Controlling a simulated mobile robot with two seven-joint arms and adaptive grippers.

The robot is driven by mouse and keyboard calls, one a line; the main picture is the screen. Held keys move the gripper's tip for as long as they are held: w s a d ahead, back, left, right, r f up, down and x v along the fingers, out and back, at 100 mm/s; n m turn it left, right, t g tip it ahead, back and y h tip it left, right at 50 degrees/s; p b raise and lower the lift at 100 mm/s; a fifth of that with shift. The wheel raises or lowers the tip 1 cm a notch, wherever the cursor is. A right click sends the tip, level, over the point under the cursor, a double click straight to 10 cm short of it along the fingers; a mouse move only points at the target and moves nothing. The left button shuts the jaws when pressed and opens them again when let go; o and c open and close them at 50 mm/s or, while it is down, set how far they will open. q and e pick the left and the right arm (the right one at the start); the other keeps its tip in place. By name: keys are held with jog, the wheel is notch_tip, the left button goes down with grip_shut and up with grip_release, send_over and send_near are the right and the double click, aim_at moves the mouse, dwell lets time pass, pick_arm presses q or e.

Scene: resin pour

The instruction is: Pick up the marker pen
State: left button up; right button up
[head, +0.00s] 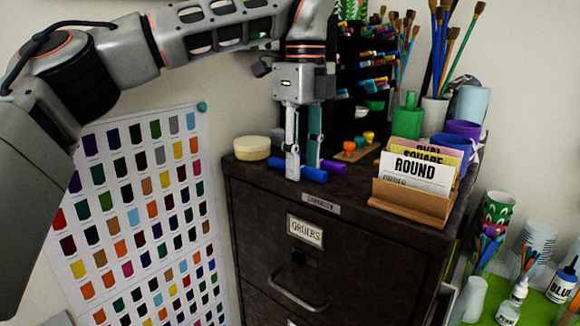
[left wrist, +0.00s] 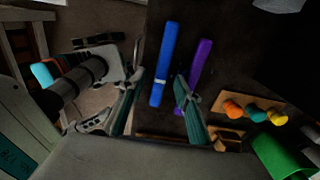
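A blue marker pen (head: 314,176) lies on the dark cabinet top (head: 262,180) near its front edge. It also shows in the left wrist view (left wrist: 163,65). A purple marker pen (head: 334,167) lies beside it, and also shows in the left wrist view (left wrist: 201,62). My left gripper (head: 303,172) points down over the blue pen, its near finger hiding part of it. In the left wrist view the fingers (left wrist: 156,108) stand apart, with the blue pen's near end between them and the purple pen outside. I cannot tell whether they touch the pen. My right gripper is not seen.
A round cream lid or tin (head: 252,148) sits left of the pens. A wooden holder with small coloured pots (head: 352,147) and a card box labelled ROUND (head: 408,200) stand to the right. A black marker rack (head: 365,75) stands behind. Brush cups crowd the back right.

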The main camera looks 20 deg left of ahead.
pick_arm(q)
grip_shut()
